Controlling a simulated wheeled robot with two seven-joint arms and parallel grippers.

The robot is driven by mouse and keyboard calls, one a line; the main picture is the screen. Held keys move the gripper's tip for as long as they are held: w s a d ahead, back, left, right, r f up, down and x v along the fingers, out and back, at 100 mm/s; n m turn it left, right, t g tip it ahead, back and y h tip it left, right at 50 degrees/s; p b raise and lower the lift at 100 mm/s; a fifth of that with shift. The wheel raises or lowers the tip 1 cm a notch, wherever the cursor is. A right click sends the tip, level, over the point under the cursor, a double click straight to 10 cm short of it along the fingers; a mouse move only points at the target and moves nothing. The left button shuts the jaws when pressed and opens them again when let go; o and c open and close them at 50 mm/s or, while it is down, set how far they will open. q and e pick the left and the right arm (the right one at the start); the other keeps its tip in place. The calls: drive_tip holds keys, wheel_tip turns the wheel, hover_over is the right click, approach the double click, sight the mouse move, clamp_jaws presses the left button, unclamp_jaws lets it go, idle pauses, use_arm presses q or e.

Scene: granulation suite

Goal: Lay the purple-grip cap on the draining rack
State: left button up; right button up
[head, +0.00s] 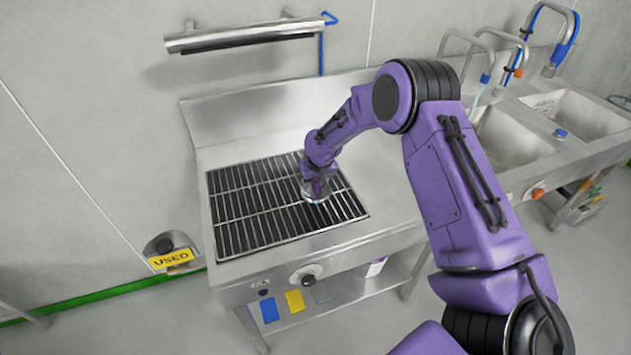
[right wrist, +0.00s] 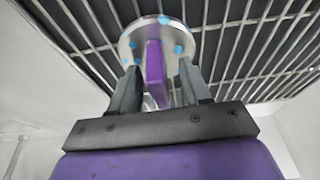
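The purple-grip cap is a round metal disc with blue dots (right wrist: 174,38) and an upright purple grip (right wrist: 154,62). In the right wrist view it lies against the bars of the draining rack (right wrist: 236,45). My right gripper (right wrist: 158,68) is open, its fingers either side of the grip with a visible gap on each side. In the head view, my right gripper (head: 316,190) is low over the right part of the rack (head: 250,205), partly hiding the cap (head: 316,200). My left gripper is not in view.
The steel bench (head: 375,190) has a raised back. Sinks (head: 510,135) with taps stand to the right. A wall rail (head: 240,38) hangs above. A yellow "USED" sign (head: 171,258) is at the left. Most of the rack and the bench right of it are clear.

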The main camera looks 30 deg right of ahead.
drive_tip(key=shift+r, duration=0.1)
drive_tip(key=shift+r, duration=0.4)
drive_tip(key=b+v, duration=0.2)
drive_tip(key=v, duration=0.9)
drive_tip(key=shift+s, duration=0.2)
